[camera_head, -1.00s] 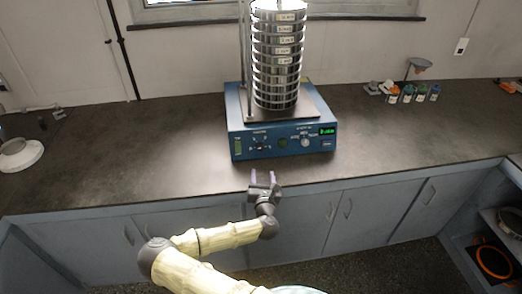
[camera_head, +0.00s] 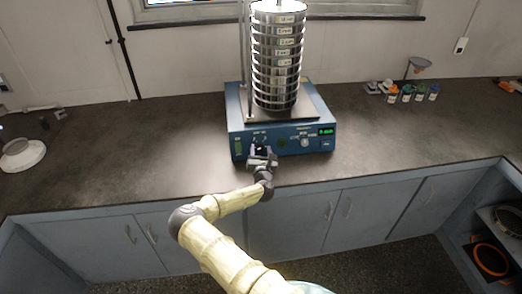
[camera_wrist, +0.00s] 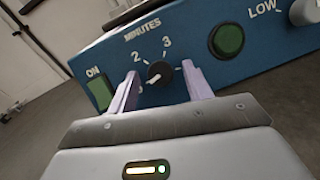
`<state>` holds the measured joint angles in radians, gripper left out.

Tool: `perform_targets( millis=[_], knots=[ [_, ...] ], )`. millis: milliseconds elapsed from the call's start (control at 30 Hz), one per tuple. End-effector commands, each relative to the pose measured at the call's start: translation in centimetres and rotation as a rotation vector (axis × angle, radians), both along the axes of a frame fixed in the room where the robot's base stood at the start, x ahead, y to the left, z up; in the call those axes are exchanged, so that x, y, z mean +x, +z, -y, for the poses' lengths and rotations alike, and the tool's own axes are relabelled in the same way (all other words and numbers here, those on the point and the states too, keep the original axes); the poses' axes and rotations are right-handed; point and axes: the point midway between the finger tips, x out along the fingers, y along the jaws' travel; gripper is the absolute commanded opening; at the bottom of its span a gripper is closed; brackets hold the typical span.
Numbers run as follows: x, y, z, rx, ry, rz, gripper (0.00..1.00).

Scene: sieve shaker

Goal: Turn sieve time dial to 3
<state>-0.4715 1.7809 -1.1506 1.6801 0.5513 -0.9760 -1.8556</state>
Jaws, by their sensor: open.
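The sieve shaker (camera_head: 281,142) is a blue box on the counter with a stack of metal sieves (camera_head: 276,60) on top. In the wrist view its dark round time dial (camera_wrist: 159,72) sits under the label MINUTES, with the marks 2 and 3 above it. A white pointer line on the dial points to the lower left, away from the 3. My gripper (camera_wrist: 163,92) is open, with one finger on each side of the dial. I cannot tell whether the fingers touch it. In the head view my gripper (camera_head: 262,156) hides the dial.
A green button (camera_wrist: 228,40) is right of the dial, and a green ON switch (camera_wrist: 99,92) is left of it. A second knob (camera_wrist: 306,11) is farther right by LOW. Small bottles (camera_head: 406,93) stand at the right. The counter (camera_head: 130,150) on the left is mostly clear.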

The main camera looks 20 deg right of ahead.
Motion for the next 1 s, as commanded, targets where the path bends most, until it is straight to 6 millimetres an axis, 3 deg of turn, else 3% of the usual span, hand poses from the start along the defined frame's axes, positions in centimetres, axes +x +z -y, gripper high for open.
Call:
perform_targets(
  millis=[333,567,1000],
  knots=[
    [0.34,-0.03,0.17,0.000,-0.001,-0.001,0.50],
    [0.33,-0.04,0.15,0.000,-0.001,-0.001,0.06],
    [0.34,-0.21,0.09,0.053,-0.020,0.015,0.06]
  ],
)
